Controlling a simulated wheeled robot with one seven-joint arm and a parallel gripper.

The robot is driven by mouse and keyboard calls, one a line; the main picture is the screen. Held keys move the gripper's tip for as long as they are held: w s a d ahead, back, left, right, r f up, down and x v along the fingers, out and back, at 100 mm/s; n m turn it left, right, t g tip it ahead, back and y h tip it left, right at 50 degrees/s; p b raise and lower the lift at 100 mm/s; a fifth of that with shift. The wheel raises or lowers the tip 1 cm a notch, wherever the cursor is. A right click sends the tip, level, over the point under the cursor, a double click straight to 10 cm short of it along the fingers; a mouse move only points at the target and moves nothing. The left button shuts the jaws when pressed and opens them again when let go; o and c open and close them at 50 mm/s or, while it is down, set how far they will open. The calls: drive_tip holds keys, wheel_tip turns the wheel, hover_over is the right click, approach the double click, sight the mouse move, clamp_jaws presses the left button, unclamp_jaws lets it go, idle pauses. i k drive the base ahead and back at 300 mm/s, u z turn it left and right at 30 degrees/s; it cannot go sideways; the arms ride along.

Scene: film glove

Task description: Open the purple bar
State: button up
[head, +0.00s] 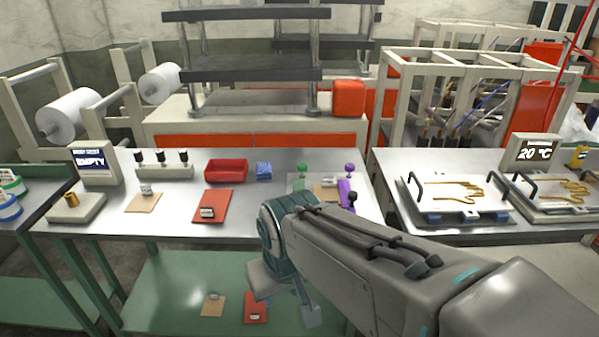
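The purple bar (345,192) stands on a small pale fixture at the right end of the middle metal table, with a purple knob (350,168) just behind it. A green knob (302,168) and green block stand at the fixture's left side. My arm reaches in from the lower right and covers the front of the fixture. My gripper (290,308) hangs in front of the table edge, below and left of the purple bar and apart from it. Its fingers point down and are partly hidden, so their opening is unclear.
The display reading EMPTY (95,163) stands farther left. Glove plates (455,219) lie on the right table. A green lower shelf (170,270) is under the table.

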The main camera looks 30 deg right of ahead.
sight(347, 192)
drive_tip(key=z, duration=0.3)
drive_tip(key=i, duration=0.85)
drive_tip(key=z, duration=0.65)
